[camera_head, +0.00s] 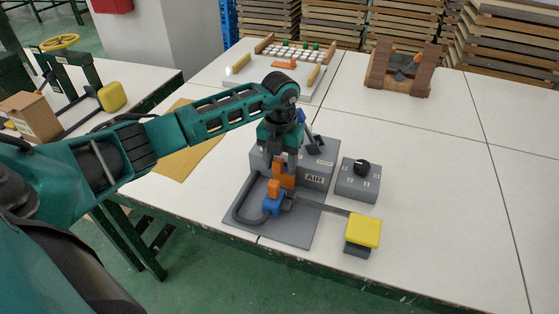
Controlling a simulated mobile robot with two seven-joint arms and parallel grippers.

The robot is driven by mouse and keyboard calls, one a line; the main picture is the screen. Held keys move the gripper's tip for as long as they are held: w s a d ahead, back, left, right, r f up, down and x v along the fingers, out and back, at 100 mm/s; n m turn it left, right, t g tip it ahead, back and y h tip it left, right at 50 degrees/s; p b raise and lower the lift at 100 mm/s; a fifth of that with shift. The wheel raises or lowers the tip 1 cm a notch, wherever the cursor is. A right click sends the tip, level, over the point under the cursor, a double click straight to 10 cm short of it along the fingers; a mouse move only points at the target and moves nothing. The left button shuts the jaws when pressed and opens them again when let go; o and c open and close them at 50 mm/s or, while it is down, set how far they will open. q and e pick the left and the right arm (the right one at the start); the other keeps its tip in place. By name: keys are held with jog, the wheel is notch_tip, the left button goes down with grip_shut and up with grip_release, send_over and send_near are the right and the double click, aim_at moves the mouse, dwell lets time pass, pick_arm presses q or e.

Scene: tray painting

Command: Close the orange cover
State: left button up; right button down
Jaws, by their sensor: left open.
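My left arm comes in from the left, and its gripper (281,160) points down over the grey plate (293,229). Its jaws are open, right above and around the upper end of an orange part. The orange part (284,178), likely the orange cover, stands on the plate in front of the grey box marked AIR (316,177). A smaller orange piece (273,187) sits on a blue fitting (273,204) just in front of it. I cannot tell whether the fingers touch the orange part. My right gripper is not in view.
A grey box with a black knob (361,168) stands to the right. A white tray (240,77) and a brown wooden stand (380,77) are farther back. The white table's right side is clear.

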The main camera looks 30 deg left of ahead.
pick_arm(q)
jog(key=shift+a+r, duration=0.1)
notch_tip(320, 180, up, 13)
dwell(0.5)
jog(key=shift+f, duration=0.2)
